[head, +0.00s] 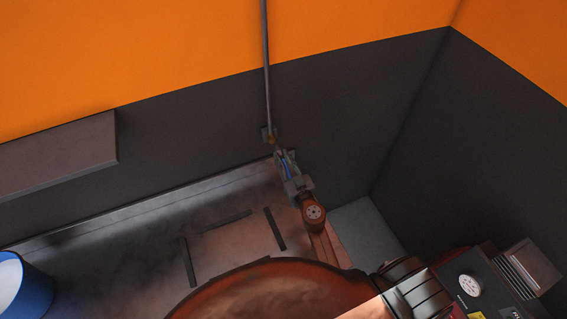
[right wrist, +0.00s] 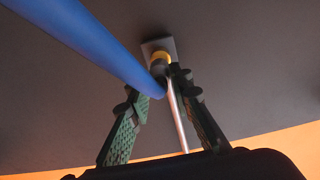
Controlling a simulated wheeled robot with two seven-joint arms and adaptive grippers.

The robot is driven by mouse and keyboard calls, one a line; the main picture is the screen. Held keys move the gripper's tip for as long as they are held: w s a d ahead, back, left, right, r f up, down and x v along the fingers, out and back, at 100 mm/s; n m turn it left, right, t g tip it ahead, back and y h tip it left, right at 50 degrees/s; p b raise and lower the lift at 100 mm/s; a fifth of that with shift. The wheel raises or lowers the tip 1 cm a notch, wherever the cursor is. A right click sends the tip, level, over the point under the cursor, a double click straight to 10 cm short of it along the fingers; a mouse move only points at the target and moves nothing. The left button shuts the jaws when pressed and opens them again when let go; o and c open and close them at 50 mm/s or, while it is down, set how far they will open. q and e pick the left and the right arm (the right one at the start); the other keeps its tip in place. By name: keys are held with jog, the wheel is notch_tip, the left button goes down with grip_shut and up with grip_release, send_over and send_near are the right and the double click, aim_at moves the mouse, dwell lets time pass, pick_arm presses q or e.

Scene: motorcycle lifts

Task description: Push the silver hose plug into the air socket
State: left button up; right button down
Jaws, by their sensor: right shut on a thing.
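The air socket (head: 269,134) is a small fitting with a brassy ring on the dark wall, at the foot of a grey pipe. In the right wrist view the socket's yellow ring (right wrist: 160,58) sits on a square grey plate just beyond my fingertips. My right gripper (head: 284,160) is just below the socket in the head view. In the right wrist view its fingers (right wrist: 158,88) are closed around the end of the blue hose (right wrist: 85,40). The silver plug is mostly hidden between the fingers and hose; I cannot tell whether it touches the socket. My left gripper is out of view.
The grey pipe (head: 266,70) runs up the wall from the socket. A grey shelf (head: 60,155) juts from the wall at left. A metallic worktop (head: 130,240) with dark strips lies below, with a blue container (head: 25,290) at its left. The wall right of the socket is bare.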

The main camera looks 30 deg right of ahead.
aim_at(280, 153)
jog(key=shift+w, duration=1.1)
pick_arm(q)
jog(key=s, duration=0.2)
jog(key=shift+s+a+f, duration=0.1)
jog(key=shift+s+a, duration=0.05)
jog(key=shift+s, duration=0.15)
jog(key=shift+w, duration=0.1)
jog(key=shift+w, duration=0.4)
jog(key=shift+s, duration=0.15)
pick_arm(e)
jog(key=shift+r, duration=0.1)
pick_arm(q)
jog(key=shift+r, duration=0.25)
pick_arm(e)
jog(key=shift+w, duration=0.45)
dwell(0.4)
